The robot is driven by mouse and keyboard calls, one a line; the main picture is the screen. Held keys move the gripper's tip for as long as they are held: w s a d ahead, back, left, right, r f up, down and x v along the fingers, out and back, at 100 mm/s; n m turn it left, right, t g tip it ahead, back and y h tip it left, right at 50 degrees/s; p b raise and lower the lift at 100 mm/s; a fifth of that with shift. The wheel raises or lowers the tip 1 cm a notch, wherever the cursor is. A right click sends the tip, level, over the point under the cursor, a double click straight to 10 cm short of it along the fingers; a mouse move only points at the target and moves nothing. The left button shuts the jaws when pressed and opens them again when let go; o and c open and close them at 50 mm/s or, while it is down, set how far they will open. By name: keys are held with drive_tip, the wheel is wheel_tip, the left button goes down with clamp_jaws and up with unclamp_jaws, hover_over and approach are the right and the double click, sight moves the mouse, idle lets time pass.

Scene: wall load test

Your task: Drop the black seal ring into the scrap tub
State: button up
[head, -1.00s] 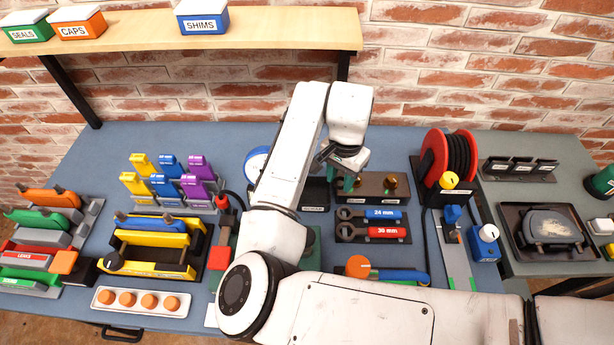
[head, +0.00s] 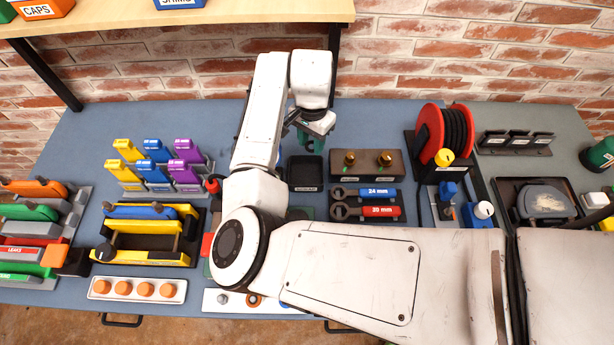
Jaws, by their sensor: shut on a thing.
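The scrap tub (head: 305,187) is a small, square, black open container with a white label on its front. It stands on the blue bench, left of the block with brass fittings. My gripper (head: 310,146), with dark green fingers, is above the tub's back edge and points down. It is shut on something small. The black seal ring cannot be made out clearly between the fingers at this size.
A dark block with two brass fittings (head: 367,164) stands right of the tub, with blue and red wrenches (head: 367,205) in front. A red hose reel (head: 443,138) is farther right. Coloured gauges (head: 160,168) stand left. Bare bench lies behind.

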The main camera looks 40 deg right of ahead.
wheel_tip(320, 180, down, 4)
drive_tip(key=shift+r+b, duration=0.25)
drive_tip(key=shift+b, duration=0.9)
drive_tip(key=o, duration=1.1)
wheel_tip(320, 180, up, 11)
drive_tip(key=shift+f+b, duration=0.1)
drive_tip(key=shift+b, duration=0.7)
